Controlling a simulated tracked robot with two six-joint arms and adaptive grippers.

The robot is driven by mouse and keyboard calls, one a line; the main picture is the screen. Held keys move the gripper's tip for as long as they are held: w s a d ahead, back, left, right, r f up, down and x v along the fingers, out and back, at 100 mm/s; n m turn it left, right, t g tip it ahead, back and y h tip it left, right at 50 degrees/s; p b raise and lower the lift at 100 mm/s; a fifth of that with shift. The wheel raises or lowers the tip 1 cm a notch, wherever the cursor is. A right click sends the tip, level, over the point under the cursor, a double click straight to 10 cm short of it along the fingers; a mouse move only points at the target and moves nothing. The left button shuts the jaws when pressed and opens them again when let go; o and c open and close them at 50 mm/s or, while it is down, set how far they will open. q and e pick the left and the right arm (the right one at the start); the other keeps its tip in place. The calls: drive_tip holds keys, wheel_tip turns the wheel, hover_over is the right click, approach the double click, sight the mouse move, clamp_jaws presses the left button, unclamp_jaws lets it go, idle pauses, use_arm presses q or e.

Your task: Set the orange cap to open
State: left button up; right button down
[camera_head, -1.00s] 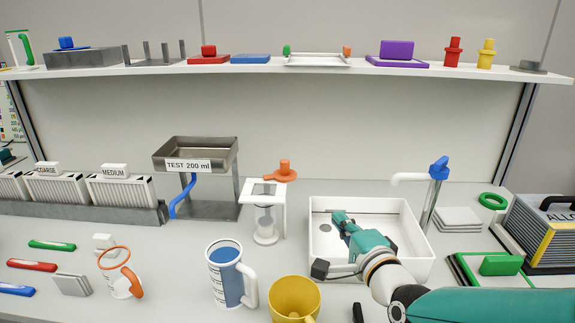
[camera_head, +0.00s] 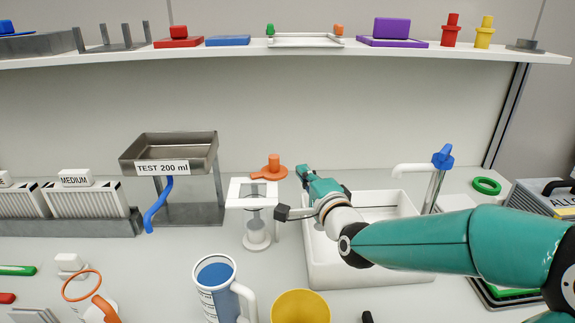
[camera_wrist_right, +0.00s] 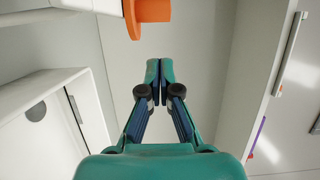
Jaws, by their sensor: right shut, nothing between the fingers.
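The orange cap (camera_head: 269,168) is a round disc with an upright knob, just behind the white stand (camera_head: 252,192). In the right wrist view the orange cap (camera_wrist_right: 148,14) shows at the top edge, partly cut off. My right gripper (camera_head: 304,172) is just right of the cap, above the white basin (camera_head: 400,270), with a gap between them in the head view. In the right wrist view its fingertips (camera_wrist_right: 160,72) are together with nothing between them. My left gripper is not in view.
A steel tray (camera_head: 138,167) marked TEST 200 ml stands left of the stand. A blue-tipped faucet (camera_head: 442,158) is at the basin's right. A loaded shelf (camera_head: 210,49) runs above.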

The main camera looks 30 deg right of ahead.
sight(274, 165)
drive_tip(key=w, duration=0.1)
drive_tip(key=w+a, duration=0.1)
drive_tip(key=w+p, duration=0.1)
drive_tip(key=w, duration=0.1)
drive_tip(key=shift+w+a, duration=0.1)
drive_tip(key=shift+a, duration=0.3)
drive_tip(key=w+d+b, duration=0.1)
drive_tip(key=b, duration=0.3)
drive_tip(key=shift+w, duration=0.15)
idle(0.3)
